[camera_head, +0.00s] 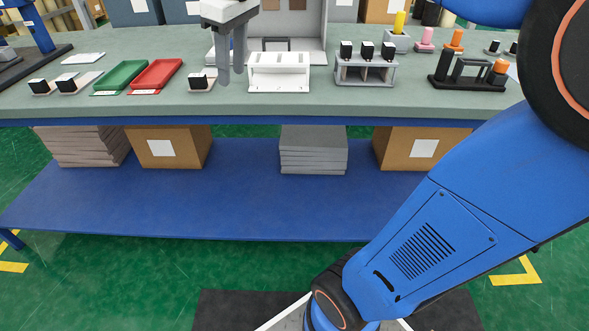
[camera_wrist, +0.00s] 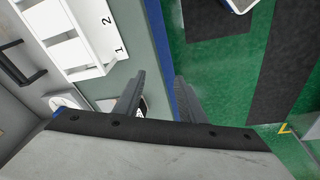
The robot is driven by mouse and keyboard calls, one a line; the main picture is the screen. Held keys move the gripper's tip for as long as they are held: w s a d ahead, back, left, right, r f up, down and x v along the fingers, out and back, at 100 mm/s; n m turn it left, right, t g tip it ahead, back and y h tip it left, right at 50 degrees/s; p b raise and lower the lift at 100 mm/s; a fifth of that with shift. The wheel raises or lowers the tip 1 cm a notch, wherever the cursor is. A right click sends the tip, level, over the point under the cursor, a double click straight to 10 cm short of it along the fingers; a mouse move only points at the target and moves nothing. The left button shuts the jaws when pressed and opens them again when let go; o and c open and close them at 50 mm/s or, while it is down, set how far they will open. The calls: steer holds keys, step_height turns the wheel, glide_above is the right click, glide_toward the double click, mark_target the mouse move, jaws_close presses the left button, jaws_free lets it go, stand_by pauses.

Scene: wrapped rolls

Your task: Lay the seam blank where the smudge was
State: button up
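My gripper (camera_head: 232,78) is over the bench front, between a dark-topped block on a white card (camera_head: 202,81) and a white rack (camera_head: 279,75). Its fingers stand apart with nothing between them in the wrist view (camera_wrist: 159,77). The white rack's slots look empty; its numbers 1 and 2 show in the wrist view (camera_wrist: 90,35). A grey rack (camera_head: 365,78) holds three dark-topped white blocks (camera_head: 367,49). Two similar blocks (camera_head: 38,86) (camera_head: 67,84) lie at the left. I cannot tell which block is the seam blank, and no smudge is discernible.
A green tray (camera_head: 122,77) and a red tray (camera_head: 156,76) lie left of my gripper. A grey panelled stand (camera_head: 313,30) is behind the white rack. Cartons (camera_head: 168,147) sit on the lower shelf.

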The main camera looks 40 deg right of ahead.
steer(key=s+d+f+m+t, duration=0.2)
steer(key=s+f+m, duration=0.4)
steer(key=s+f, duration=1.3)
steer(key=shift+s+d+f+t+h, duration=0.2)
steer(key=shift+d+f+t+h, duration=0.15)
steer(key=shift+d+f, duration=0.2)
steer(key=shift+c, duration=0.6)
